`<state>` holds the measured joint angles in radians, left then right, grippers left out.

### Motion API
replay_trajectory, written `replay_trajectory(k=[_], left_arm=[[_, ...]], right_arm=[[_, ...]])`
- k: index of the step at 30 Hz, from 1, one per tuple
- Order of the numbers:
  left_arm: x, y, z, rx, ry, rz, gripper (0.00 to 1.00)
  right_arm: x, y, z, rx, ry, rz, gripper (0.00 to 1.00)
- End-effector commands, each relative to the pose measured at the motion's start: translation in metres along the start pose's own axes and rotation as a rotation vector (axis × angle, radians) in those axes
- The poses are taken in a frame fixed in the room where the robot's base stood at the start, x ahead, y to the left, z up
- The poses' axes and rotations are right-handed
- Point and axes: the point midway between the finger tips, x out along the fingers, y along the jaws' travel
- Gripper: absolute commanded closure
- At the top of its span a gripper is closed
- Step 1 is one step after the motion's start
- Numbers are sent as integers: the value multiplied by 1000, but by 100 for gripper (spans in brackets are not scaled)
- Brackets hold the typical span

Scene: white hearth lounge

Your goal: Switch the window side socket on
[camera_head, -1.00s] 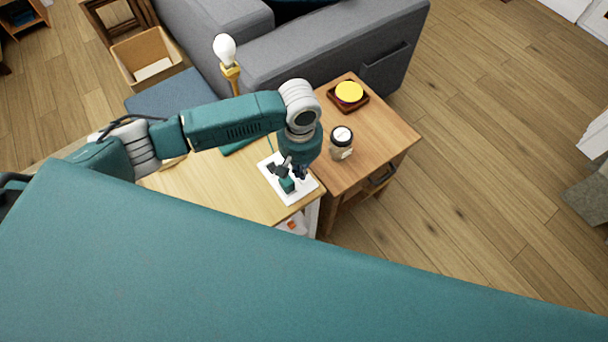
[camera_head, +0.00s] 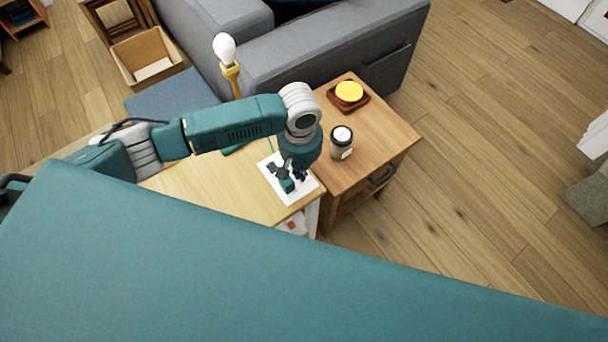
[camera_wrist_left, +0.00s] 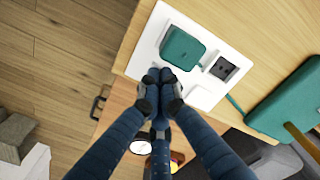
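A white socket panel (camera_head: 268,168) lies flat on the light wooden tabletop. It shows larger in the wrist view (camera_wrist_left: 147,43), with a teal block-shaped plug (camera_wrist_left: 183,47) on one outlet and a bare dark outlet (camera_wrist_left: 223,68) beside it. My left gripper (camera_head: 291,178) points down over the panel. In the wrist view its fingertips (camera_wrist_left: 160,75) are together with nothing visible between them, close to the panel edge beside the teal plug. The fingers hide part of the panel, and I cannot tell whether they touch it. No switch is clearly visible. My right gripper is out of view.
A brown side table (camera_head: 385,128) adjoins the light tabletop (camera_head: 222,192). It holds a lidded jar (camera_head: 341,150) close to my wrist and a yellow disc (camera_head: 349,91) on a dark tray. A lamp (camera_head: 231,72) and grey sofa (camera_head: 320,45) stand behind. A teal box (camera_wrist_left: 285,105) lies near the panel.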

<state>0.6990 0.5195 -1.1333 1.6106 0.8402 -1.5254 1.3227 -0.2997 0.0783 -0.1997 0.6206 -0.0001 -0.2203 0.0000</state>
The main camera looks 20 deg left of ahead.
Motion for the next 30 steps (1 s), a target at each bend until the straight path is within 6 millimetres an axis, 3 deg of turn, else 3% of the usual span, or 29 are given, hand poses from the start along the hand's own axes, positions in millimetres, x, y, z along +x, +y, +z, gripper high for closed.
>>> replay_trajectory(k=[22,30], left_arm=[[12,0,0,0,0,-1,100],[4,0,1,0,-1,-1,100]], right_arm=[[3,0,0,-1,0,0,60],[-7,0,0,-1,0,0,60]])
